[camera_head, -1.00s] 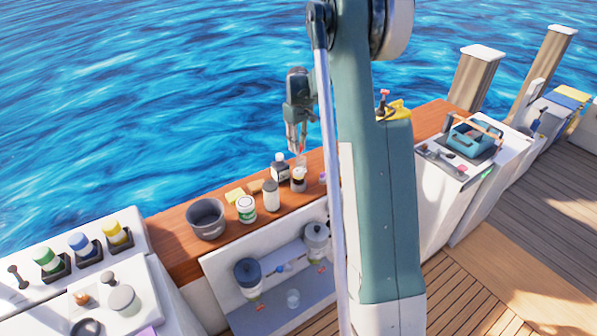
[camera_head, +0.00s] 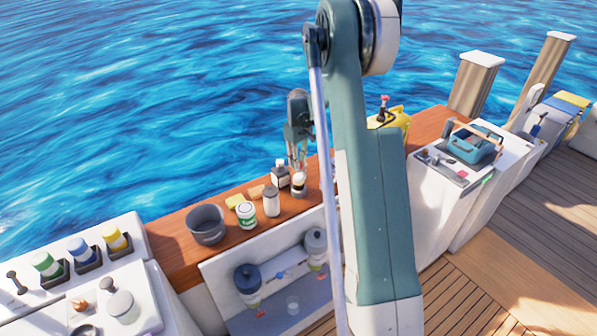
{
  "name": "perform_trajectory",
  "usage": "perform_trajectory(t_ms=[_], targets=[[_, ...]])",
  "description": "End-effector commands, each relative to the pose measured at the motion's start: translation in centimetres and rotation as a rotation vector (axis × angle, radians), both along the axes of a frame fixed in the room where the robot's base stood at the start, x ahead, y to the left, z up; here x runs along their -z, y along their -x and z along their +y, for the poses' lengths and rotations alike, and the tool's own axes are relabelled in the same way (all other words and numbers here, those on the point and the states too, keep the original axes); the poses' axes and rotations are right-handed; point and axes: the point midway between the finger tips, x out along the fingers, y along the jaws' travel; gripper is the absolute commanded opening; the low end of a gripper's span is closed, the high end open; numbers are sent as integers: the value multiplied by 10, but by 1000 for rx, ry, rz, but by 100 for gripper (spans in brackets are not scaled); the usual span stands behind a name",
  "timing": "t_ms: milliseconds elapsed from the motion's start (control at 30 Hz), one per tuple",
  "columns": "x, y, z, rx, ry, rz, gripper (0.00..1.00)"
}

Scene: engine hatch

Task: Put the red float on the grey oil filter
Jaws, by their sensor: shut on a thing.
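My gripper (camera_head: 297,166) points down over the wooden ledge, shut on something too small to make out. Its fingertips are at the top of a small cream-and-black jar (camera_head: 299,185); I cannot tell whether they hold the jar itself. I cannot pick out the red float. Two filter-like canisters are on the white panel below the ledge: a dark blue-grey one (camera_head: 246,276) and a lighter grey one (camera_head: 316,240), with small red parts below them. I cannot tell whether either is the grey oil filter. My arm hides part of the ledge and panel.
Along the wooden ledge (camera_head: 176,244) stand a grey pot (camera_head: 207,223), a green-labelled jar (camera_head: 246,214), a grey-capped jar (camera_head: 271,201), a dark bottle (camera_head: 280,176) and a yellow sponge (camera_head: 235,201). A teal toolbox (camera_head: 474,146) is right.

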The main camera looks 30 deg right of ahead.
Motion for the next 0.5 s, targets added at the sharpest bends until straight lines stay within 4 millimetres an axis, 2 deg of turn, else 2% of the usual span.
perform_trajectory(t_ms=[500], targets=[[10, 0, 0, 0, 0, 0, 14]])
